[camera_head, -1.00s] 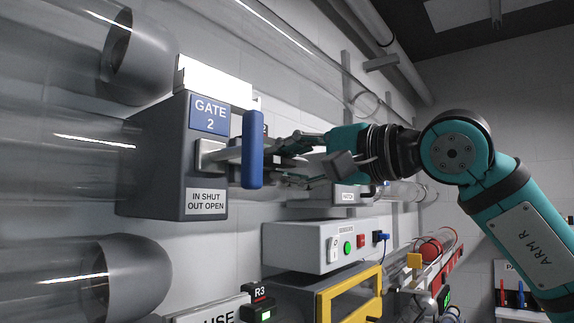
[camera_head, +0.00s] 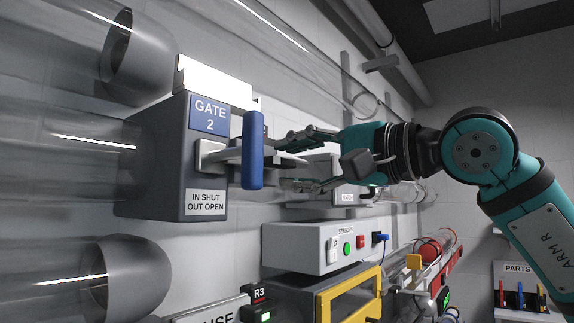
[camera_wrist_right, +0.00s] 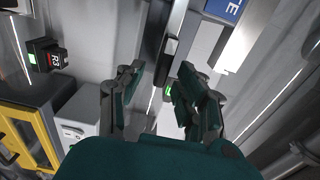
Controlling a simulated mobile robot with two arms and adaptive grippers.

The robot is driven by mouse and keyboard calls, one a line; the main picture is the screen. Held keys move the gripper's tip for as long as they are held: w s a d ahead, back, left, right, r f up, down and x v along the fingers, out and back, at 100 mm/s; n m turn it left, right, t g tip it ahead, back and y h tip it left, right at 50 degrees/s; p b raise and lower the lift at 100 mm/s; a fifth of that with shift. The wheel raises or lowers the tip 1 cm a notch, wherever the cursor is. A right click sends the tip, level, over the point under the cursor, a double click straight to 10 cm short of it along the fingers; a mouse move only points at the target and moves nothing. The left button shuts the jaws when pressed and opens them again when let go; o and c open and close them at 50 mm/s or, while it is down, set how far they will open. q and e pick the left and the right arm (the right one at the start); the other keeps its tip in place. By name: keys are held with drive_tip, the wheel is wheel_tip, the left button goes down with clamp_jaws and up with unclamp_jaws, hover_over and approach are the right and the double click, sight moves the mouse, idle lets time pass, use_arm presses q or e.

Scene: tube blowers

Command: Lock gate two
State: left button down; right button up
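The gate two box (camera_head: 160,165) is a dark grey block with a blue "GATE 2" sign (camera_head: 209,115) and a label (camera_head: 206,202) reading "IN SHUT OUT OPEN". A metal lever (camera_head: 228,155) sticks out of its face and carries an upright blue handle (camera_head: 253,150). My right gripper (camera_head: 290,162) is open just right of the handle. Its fingers are spread above and below the lever's height, and nothing shows held between them. In the right wrist view the gripper (camera_wrist_right: 160,78) is also open; part of the blue sign (camera_wrist_right: 228,8) shows at the top. My left gripper is not in view.
Clear tubes (camera_head: 65,148) run into the gate box from the left, with others above and below. A grey control box (camera_head: 310,248) with buttons and a yellow-framed cabinet (camera_head: 350,293) stand below my right gripper. A parts rack (camera_head: 520,290) is at lower right.

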drive_tip(key=v, duration=1)
drive_tip(key=shift+c, duration=0.3)
idle(1.3)
